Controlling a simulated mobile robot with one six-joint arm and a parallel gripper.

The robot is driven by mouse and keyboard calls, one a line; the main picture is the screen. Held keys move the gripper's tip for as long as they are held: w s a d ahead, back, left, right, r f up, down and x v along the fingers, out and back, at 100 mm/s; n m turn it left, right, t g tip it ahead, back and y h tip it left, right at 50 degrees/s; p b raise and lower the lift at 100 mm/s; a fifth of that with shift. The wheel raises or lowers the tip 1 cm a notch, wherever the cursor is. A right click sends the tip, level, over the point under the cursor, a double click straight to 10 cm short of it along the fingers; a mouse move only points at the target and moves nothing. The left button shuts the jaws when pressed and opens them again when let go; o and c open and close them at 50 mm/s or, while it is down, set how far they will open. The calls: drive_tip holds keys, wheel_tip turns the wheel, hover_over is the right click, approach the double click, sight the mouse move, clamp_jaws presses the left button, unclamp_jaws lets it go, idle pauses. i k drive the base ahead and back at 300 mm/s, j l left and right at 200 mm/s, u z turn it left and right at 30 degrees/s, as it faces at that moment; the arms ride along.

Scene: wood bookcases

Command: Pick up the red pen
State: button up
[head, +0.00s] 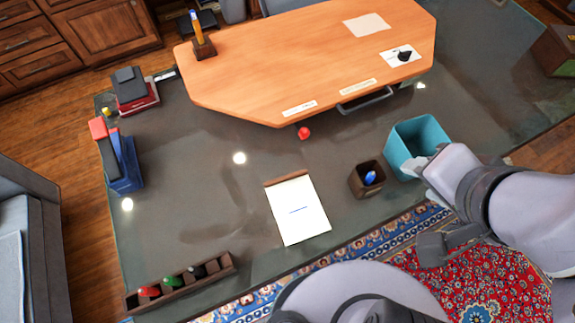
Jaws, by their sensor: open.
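A red object (148,291), which looks like the red pen, lies at the left end of a long dark tray (216,266) at the front left of the dark desk. A green one (173,281) and a black one lie beside it in the same tray. They are small, and their exact shape is hard to tell. My gripper (423,178) is at the right, close to the teal bin, far from the tray. It is open, and nothing shows between its fingers. My own arm hides part of it.
A teal bin (433,127) and a brown cup (357,186) with a blue item stand near my gripper. A clipboard (283,217) and a red ball (304,132) lie mid-desk. A raised wooden top (290,65) spans the back. Books (126,170) stand left. Desk between clipboard and tray is clear.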

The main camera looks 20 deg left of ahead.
sight(144, 291)
drive_tip(key=u, duration=0.45)
drive_tip(key=j+u, duration=0.1)
drive_tip(key=u, duration=0.8)
drive_tip(key=j+u, duration=0.1)
drive_tip(key=u, duration=0.8)
drive_tip(key=j+u, duration=0.1)
drive_tip(key=u, duration=0.75)
drive_tip(key=z, duration=2.1)
drive_tip(key=k+j+u, duration=0.1)
drive_tip(key=u, duration=0.3)
drive_tip(key=j+u, duration=0.1)
drive_tip(key=u, duration=0.3)
drive_tip(key=k+j+u, duration=0.1)
drive_tip(key=u, duration=0.3)
drive_tip(key=j+u, duration=0.2)
drive_tip(key=u, duration=0.2)
drive_tip(key=k+j, duration=0.1)
drive_tip(key=j, duration=0.4)
drive_tip(key=k+j, duration=0.15)
drive_tip(key=j, duration=0.3)
drive_tip(key=k+j, duration=0.1)
drive_tip(key=j, duration=0.4)
drive_tip(key=u, duration=0.05)
